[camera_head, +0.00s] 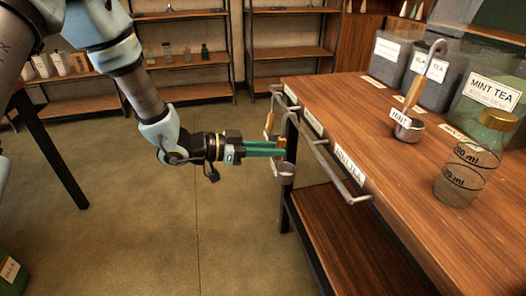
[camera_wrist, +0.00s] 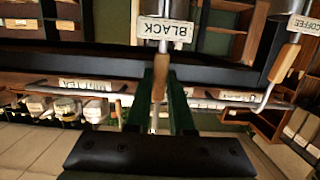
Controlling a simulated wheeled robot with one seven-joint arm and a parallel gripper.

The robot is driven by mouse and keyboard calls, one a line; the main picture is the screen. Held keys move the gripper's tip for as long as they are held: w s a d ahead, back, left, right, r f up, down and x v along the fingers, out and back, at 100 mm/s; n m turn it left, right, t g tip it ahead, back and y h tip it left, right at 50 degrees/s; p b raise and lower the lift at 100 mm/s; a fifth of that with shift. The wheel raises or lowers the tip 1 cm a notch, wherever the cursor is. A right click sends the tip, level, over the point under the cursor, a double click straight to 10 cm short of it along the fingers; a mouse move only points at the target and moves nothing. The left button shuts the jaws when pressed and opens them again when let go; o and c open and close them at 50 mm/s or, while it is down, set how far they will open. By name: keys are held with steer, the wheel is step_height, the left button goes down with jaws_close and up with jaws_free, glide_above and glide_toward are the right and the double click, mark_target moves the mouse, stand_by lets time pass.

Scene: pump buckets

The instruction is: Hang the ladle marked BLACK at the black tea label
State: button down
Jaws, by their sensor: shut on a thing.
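The ladle marked BLACK (camera_wrist: 160,78) has a wooden handle, a metal cup and a white tag; its tag is upside down in the wrist view. My gripper (camera_head: 284,148), with green fingers, is shut on that handle at the table's front edge. The ladle's cup (camera_head: 285,173) hangs below the fingers in the head view. A metal rail (camera_head: 328,158) with labels runs along this edge. The near label reads MINT TEA (camera_head: 349,166); the middle label (camera_head: 313,123) is too small to read. Whether the held ladle's hook touches the rail I cannot tell.
A ladle tagged COFFEE (camera_wrist: 285,62) hangs beside mine, toward the rail's far end. A ladle tagged MINT (camera_head: 413,92) is on the wooden tabletop (camera_head: 370,125), near a measuring cup (camera_head: 458,180) and tea containers (camera_head: 490,95). Open floor lies left of the table.

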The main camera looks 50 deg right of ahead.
steer(key=shift+s+d+f+b, duration=0.45)
steer(key=shift+d+f+b, duration=0.15)
steer(key=shift+d+f, duration=0.1)
steer(key=shift+s+d+f+b, duration=0.45)
steer(key=shift+d+f+b, duration=0.15)
steer(key=shift+f, duration=0.1)
steer(key=c, duration=0.7)
jaws_free()
steer(key=shift+a, duration=0.15)
steer(key=v, duration=1)
steer(key=shift+w+a, duration=0.15)
steer(key=shift+a, duration=0.15)
